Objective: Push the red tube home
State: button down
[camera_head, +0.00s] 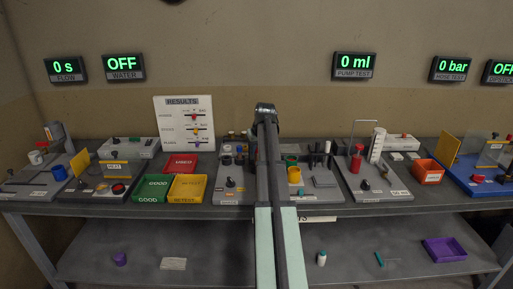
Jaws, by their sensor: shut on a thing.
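A short red upright cylinder (356,164), the closest match to a red tube, stands on a grey board (382,195) right of centre. A thin pale frame rises behind it and a tall white cylinder (377,146) stands to its right. The view is too small to tell whether the red cylinder is seated in anything. My arm (277,215) reaches up the middle of the picture to a dark joint over the bench. My gripper is hidden behind the arm, so neither its jaws nor what they touch shows.
My arm covers the middle of the bench. Green (152,188), yellow (188,188) and red (180,164) trays lie to its left. An orange bin (429,171) stands at the right. A purple tray (444,249) lies on the lower shelf. Displays hang on the wall.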

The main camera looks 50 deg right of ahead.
aim_at(257, 155)
jog(key=shift+f, duration=1.7)
dwell(0.9)
jog(key=c, duration=0.8)
grip_release()
jog(key=shift+c, duration=0.2)
jog(key=v, duration=1.3)
jog(key=shift+s+r, duration=0.25)
jog(key=shift+r, duration=0.05)
